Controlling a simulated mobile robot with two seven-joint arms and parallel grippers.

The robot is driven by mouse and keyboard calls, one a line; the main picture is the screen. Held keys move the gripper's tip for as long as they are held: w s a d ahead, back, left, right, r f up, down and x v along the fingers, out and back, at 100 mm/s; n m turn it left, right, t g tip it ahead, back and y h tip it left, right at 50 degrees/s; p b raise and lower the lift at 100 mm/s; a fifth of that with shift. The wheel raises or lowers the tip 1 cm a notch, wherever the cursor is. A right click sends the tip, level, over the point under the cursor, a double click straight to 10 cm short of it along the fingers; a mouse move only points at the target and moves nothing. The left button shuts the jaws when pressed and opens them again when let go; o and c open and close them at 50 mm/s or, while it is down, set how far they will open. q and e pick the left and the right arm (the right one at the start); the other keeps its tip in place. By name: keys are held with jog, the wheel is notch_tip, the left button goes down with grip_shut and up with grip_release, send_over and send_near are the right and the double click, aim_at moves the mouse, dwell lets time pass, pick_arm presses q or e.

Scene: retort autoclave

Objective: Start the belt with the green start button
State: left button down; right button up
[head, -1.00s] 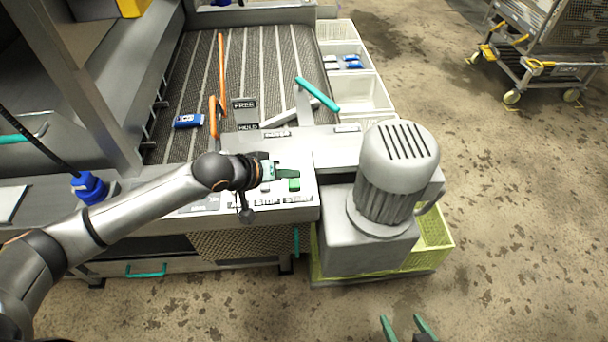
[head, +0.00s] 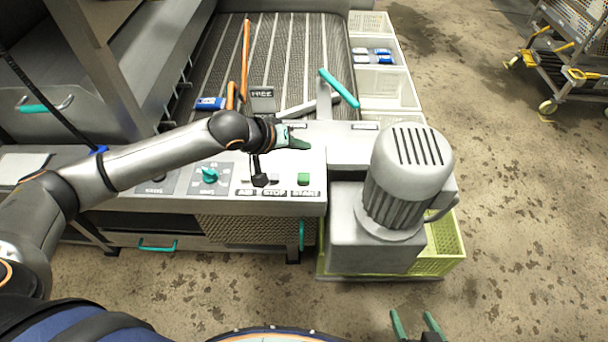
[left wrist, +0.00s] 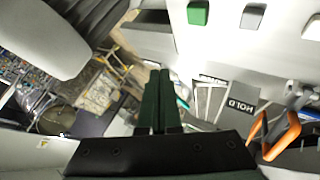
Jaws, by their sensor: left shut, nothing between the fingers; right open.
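The green start button (head: 303,179) sits on the light control panel (head: 315,160), above a label reading START. In the left wrist view the green button (left wrist: 198,13) is at the top, beside a grey button (left wrist: 252,16). My left gripper (head: 305,144) is shut and empty. In the head view it appears above the button in the picture, over the panel's far part, apart from the button. My right gripper (head: 415,325) is open and empty at the bottom edge, over the floor.
A grey motor (head: 410,170) stands right of the panel, above a green crate (head: 452,250). A teal-handled lever (head: 338,87) and an orange bar (head: 245,60) rise by the belt (head: 290,60). A teal selector knob (head: 209,175) is left of the buttons.

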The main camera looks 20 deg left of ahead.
pick_arm(q)
jog(key=f, duration=0.1)
jog(key=b, duration=0.6)
send_over(301, 180)
notch_tip(301, 180, down, 6)
jog(key=shift+r, duration=0.15)
jog(key=shift+f, duration=1)
dwell(0.7)
jog(key=shift+f, duration=0.35)
